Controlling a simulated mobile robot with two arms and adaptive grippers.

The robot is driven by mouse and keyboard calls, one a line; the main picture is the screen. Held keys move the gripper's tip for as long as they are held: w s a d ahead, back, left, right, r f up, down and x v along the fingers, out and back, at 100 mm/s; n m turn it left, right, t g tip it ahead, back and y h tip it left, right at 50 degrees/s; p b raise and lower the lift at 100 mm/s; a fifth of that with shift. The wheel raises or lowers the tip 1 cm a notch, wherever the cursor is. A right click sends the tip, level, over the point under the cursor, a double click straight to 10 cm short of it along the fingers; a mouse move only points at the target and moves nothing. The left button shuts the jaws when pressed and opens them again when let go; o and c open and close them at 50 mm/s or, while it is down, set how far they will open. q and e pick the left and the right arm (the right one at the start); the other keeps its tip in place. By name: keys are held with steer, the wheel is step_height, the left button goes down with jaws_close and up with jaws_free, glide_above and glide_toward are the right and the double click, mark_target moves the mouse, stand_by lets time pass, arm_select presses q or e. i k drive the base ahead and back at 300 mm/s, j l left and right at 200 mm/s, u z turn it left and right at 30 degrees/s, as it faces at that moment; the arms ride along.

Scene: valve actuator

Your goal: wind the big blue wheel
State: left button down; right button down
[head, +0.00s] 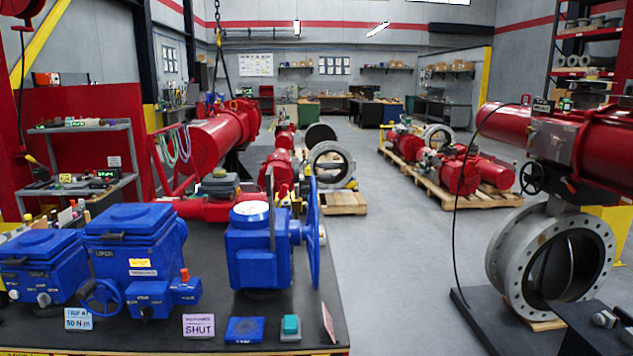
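The big blue wheel (313,232) stands upright on the right side of a blue gearbox (258,255) on the dark bench. I see it nearly edge-on, so its rim and spokes are hard to make out. A round white dial (250,208) sits on top of the gearbox, and a thin upright bar (271,220) rises beside it. A much smaller blue handwheel (101,297) is on the front of the blue actuator (135,250) at the left. Neither of my grippers shows in the head view.
On the dark bench (225,339), a "SHUT" card (198,325), blue block (244,330), teal block (291,326) and tilted pinkish card (328,322) lie near the front edge. A large flanged valve (505,262) under a red actuator stands at the right. The floor (400,270) between is clear.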

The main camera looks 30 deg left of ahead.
mark_target(309, 228)
steer(key=i+l+u, duration=0.1)
steer(key=u, duration=0.9)
steer(key=i+l+u, duration=0.25)
steer(key=l, duration=0.2)
steer(key=i+l+u, duration=0.1)
steer(key=l+u, duration=0.15)
steer(key=l, duration=0.2)
steer(key=i+l+u, duration=0.1)
steer(key=l+u, duration=0.2)
steer(key=l, duration=0.2)
steer(key=l+u, duration=0.25)
steer(key=l, duration=0.25)
steer(key=k+l, duration=0.4)
steer(key=l+u, duration=0.25)
steer(key=l, duration=0.2)
steer(key=k+l+u, duration=0.25)
steer(key=l, duration=0.15)
steer(key=i, duration=0.05)
